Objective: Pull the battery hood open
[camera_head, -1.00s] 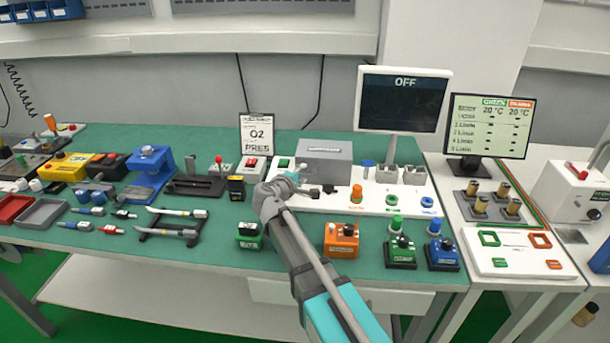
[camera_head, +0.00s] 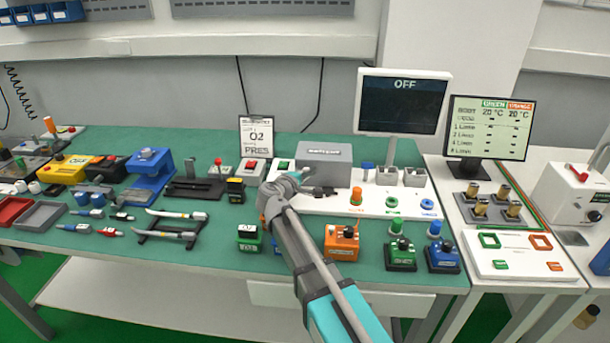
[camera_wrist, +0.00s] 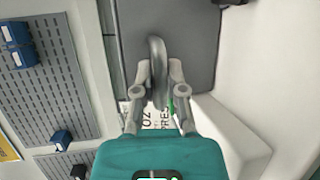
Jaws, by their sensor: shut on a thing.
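The battery hood (camera_head: 338,172) appears to be the grey box with a label on the white panel, below and left of the dark monitor. My gripper (camera_head: 303,183) is at its left front side. In the wrist view, my gripper (camera_wrist: 158,72) is shut on a grey curved handle (camera_wrist: 157,48), with one finger on each side. A dark grey face of the hood (camera_wrist: 200,45) fills the space behind the handle. From these frames I cannot tell how far the hood is open.
The dark monitor marked OFF (camera_head: 402,103) stands behind and right of the hood. An orange knob (camera_head: 356,196) is on the panel to the right. An orange box (camera_head: 342,240) and a green box (camera_head: 249,237) stand on the green bench near my arm.

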